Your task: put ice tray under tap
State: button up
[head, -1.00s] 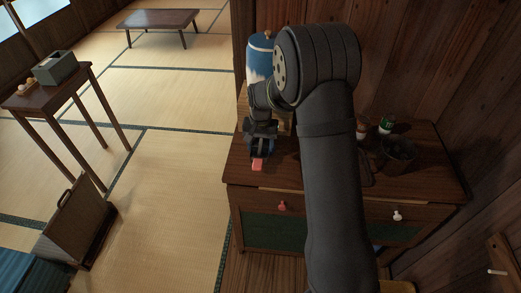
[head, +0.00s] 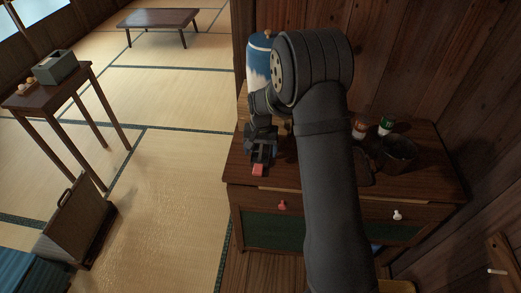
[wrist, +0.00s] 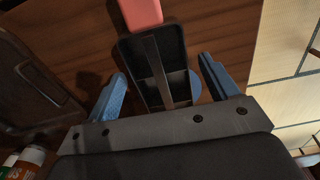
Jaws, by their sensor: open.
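The ice tray appears to be the dark, long tray (wrist: 153,65) with a raised divider along it, lying between my fingers in the wrist view. A pink-red end piece (wrist: 141,14) sits at its far end and also shows in the head view (head: 258,170). My gripper (wrist: 162,68) is open, with one blue finger on each side of the tray and a gap to each. In the head view my gripper (head: 262,152) is low over the left part of the cabinet top. A blue-and-white container (head: 260,62) stands behind my gripper; its tap is hidden.
The wooden cabinet top (head: 238,168) holds a dark pot (head: 398,152) and two small bottles (head: 385,126) (head: 360,129) on the right. A wooden wall (head: 420,60) closes off the back and right. Tatami floor lies left.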

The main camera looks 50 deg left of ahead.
aim_at(260, 151)
notch_tip(260, 151, up, 12)
dwell(0.4)
notch_tip(260, 151, down, 13)
jog(key=shift+r, duration=2.45)
